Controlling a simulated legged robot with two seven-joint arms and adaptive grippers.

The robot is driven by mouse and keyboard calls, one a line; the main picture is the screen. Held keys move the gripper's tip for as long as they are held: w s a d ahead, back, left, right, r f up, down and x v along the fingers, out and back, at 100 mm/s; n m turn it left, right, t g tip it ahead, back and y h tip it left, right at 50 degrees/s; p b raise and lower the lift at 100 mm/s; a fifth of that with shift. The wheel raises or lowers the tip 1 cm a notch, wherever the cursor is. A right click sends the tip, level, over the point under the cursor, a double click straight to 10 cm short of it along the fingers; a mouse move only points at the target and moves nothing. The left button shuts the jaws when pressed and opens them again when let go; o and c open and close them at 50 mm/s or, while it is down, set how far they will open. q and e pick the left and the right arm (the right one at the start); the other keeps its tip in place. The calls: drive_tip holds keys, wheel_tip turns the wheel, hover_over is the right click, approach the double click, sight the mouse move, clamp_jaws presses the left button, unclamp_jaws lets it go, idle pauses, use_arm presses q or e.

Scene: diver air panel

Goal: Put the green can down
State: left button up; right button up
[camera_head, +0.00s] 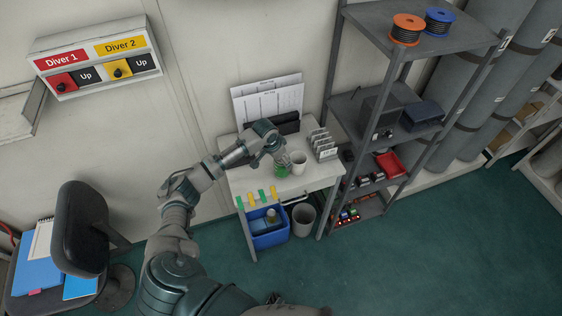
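The green can (282,171) is small in the camera_head view, over the white table (238,178) and just left of a white cup (298,162). My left gripper (281,163) reaches down from above, its fingers around the upper part of the can, and looks shut on it. The fingers hide part of the can. I cannot tell whether the can's base touches the tabletop. My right gripper is not in view.
Papers on a stand (268,98) are at the table's back, with a grey rack (322,144) on its right. A blue bin (268,240) and grey bin (303,221) are below. A shelf unit (380,62) stands right.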

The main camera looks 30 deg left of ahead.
use_arm(q)
drive_tip(key=v, duration=0.8)
drive_tip(key=shift+s+r, duration=0.1)
drive_tip(key=shift+r, duration=0.25)
drive_tip(key=shift+s+a+r, duration=0.15)
drive_tip(key=shift+r, duration=0.25)
